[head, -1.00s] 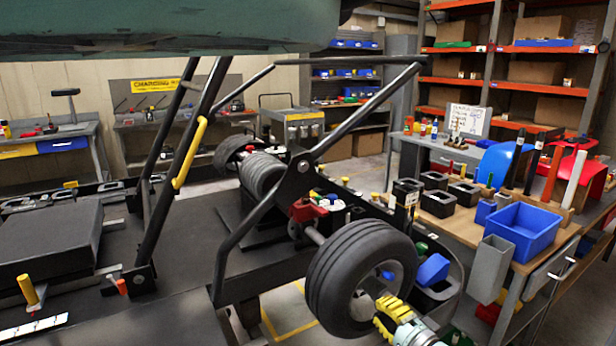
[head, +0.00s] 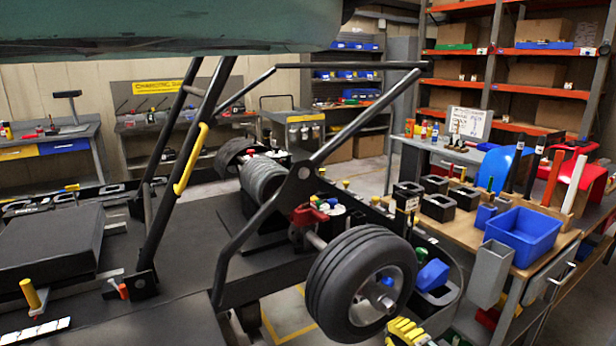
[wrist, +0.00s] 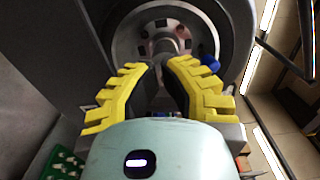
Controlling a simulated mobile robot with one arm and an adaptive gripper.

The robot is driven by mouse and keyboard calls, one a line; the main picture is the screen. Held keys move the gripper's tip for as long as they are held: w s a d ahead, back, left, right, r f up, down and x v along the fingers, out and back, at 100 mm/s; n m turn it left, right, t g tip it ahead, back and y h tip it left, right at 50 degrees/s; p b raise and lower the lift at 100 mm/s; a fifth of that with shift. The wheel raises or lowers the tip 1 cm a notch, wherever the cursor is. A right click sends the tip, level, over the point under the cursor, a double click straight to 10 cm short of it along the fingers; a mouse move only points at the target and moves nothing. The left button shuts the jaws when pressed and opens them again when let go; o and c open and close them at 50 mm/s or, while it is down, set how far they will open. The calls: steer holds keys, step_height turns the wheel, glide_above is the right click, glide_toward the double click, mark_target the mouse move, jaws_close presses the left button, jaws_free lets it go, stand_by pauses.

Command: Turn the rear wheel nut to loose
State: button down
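The rear wheel (head: 350,285) is a black tyre with a grey rim, mounted on the kart's axle. Its hub with the wheel nut (head: 384,303) is at the rim's middle, uncovered in the head view. In the wrist view the round hub with the nut (wrist: 166,42) lies just beyond the fingertips. My gripper (wrist: 162,66) has yellow ribbed fingers with dark pads, held apart with nothing between them. In the head view only part of my gripper (head: 408,328) shows at the bottom edge, below and right of the hub. The nut's turn position cannot be told.
A workbench on the right holds a blue bin (head: 522,236), a grey holder (head: 490,270) and several black blocks. The kart's black frame bar (head: 350,135) rises above the wheel. A small blue part (wrist: 210,63) shows beside the right finger in the wrist view.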

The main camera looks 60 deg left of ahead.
mark_target(388, 307)
steer(key=shift+d, duration=0.95)
steer(key=c, duration=1.6)
jaws_free()
steer(key=shift+s+a, duration=0.1)
jaws_close()
steer(key=a+b, duration=0.6)
steer(key=b, duration=0.1)
steer(key=shift+w+r, duration=0.2)
steer(key=shift+w, duration=0.15)
